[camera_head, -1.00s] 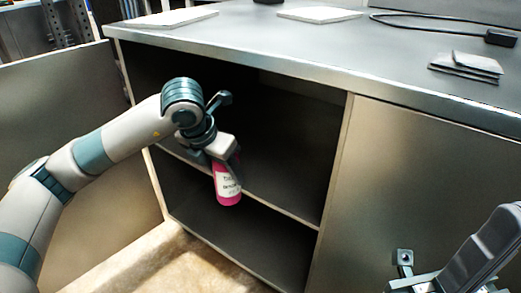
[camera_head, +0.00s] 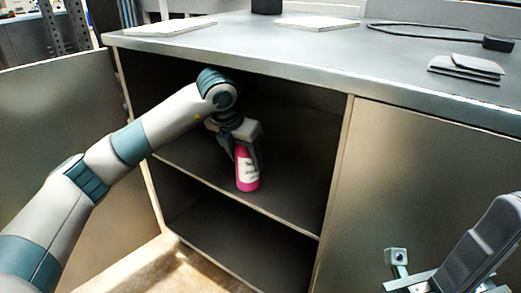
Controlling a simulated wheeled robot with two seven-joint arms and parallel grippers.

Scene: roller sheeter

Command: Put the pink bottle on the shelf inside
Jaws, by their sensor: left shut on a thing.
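The pink bottle (camera_head: 248,181) with a white label is upright at the cabinet's middle shelf, near its front edge. My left gripper (camera_head: 246,150) is shut on its upper part from above, and the fingers hide the bottle's top. The bottle's base appears at or just above the shelf (camera_head: 290,208); I cannot tell whether it touches. My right gripper (camera_head: 400,270) shows in part at the lower right, in front of the closed cabinet door, away from the bottle. Its finger opening cannot be made out.
The cabinet's left door (camera_head: 70,150) stands open beside my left arm. The countertop (camera_head: 230,45) overhangs the opening. The right door (camera_head: 420,180) is closed. The shelf is clear around the bottle, and the lower compartment (camera_head: 220,225) looks empty.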

